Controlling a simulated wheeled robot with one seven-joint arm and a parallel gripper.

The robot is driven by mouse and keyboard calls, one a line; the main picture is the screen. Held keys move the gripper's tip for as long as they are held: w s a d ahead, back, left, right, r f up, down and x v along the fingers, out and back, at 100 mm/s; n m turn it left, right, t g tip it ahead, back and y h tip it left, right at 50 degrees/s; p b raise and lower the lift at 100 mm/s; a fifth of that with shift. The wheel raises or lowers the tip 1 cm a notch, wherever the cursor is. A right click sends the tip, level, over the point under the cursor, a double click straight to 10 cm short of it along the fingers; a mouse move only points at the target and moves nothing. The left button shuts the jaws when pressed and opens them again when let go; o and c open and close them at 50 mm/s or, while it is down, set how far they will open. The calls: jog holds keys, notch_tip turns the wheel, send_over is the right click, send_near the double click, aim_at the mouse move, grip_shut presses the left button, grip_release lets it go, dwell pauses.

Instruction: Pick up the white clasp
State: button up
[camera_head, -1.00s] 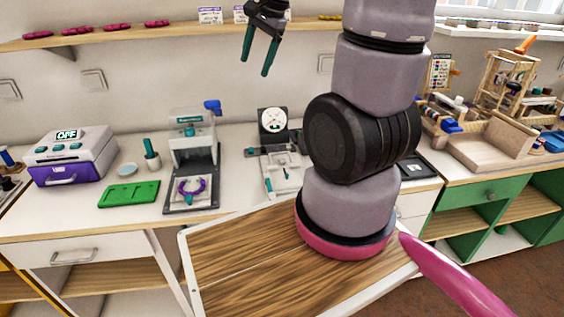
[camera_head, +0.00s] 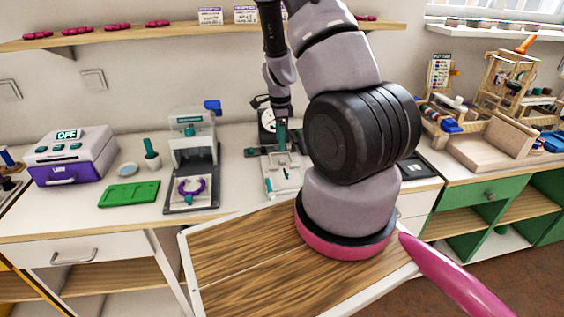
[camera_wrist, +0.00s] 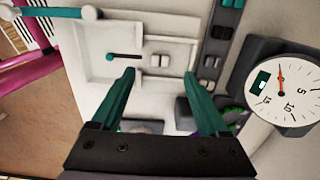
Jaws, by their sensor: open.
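My gripper (camera_wrist: 159,76) is open, with its two teal fingers pointing down over a white fixture (camera_wrist: 85,50). In the head view my gripper (camera_head: 281,148) hangs above the same fixture (camera_head: 283,187) on the bench. Small white pieces (camera_wrist: 160,61) sit side by side in the fixture, just beyond and between the fingertips in the wrist view. I cannot tell for certain which of these is the white clasp. Nothing is held.
A round dial gauge (camera_wrist: 287,90) stands right of the fingers. A teal-handled pin (camera_wrist: 124,57) lies in the fixture. In the head view a press (camera_head: 190,150) with a purple ring, a green tray (camera_head: 129,194) and a purple-and-white box (camera_head: 75,158) stand to the left.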

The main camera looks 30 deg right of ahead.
aim_at(281, 159)
notch_tip(281, 159, down, 7)
jog(key=shift+d+f, duration=0.15)
jog(key=shift+f, duration=0.05)
grip_shut()
dwell(0.3)
